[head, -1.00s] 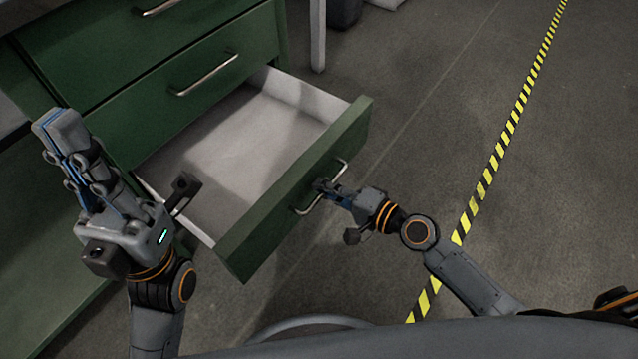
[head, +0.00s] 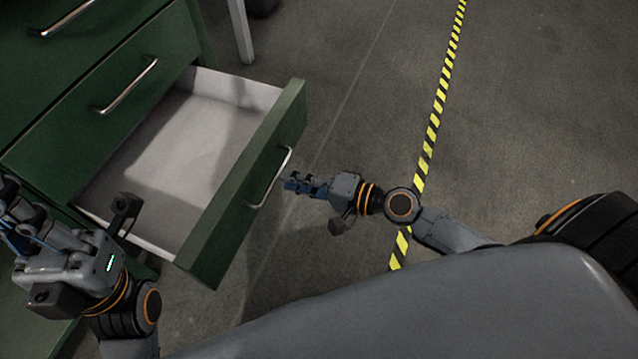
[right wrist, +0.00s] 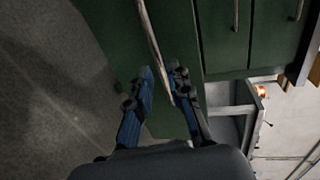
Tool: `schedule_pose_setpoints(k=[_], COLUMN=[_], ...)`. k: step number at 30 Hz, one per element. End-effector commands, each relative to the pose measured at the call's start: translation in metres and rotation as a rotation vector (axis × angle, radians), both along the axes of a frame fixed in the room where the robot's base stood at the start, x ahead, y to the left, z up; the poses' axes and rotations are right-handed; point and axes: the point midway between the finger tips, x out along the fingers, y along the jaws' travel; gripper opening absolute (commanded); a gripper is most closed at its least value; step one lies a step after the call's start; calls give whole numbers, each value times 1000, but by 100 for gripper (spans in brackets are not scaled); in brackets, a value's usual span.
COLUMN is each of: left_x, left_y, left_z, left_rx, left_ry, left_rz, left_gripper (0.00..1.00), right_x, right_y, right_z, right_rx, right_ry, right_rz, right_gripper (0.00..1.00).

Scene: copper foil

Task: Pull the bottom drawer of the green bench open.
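The green bench (head: 60,105) stands at the upper left in the head view. Its lowest drawer in view (head: 232,195) is pulled well out, and its pale interior shows empty. The metal bar handle (head: 274,178) is on the drawer front; it also shows in the right wrist view (right wrist: 150,38). My right gripper (head: 290,184) is just outside the handle, apart from it in the head view. In the right wrist view its fingers (right wrist: 161,72) are spread with nothing gripped, and the handle's end shows between them. My left gripper (head: 12,215) is left of the drawer, partly cut off by the picture edge.
Another closed drawer with a handle (head: 128,88) is above the open one. A grey leg (head: 240,30) stands behind the bench. Yellow-black floor tape (head: 434,120) runs along the right.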

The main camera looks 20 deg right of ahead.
Motion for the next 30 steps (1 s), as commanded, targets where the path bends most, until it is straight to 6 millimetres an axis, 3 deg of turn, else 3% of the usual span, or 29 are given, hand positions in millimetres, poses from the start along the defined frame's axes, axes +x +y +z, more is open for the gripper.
schedule_pose_setpoints(k=[3, 12, 30], left_x=[0, 0, 0], left_y=[0, 0, 0], left_z=[0, 0, 0], left_rx=[1, 2, 2], left_ry=[0, -2, -2], left_rz=[0, 0, -2], left_gripper=[0, 0, 0], right_x=[-18, -43, -47], right_y=[-17, -42, -47], right_z=[4, 12, 14], right_rx=[-1, 1, 1], right_ry=[4, 1, -2], right_rz=[0, -1, -1], right_gripper=[20, 20, 20])
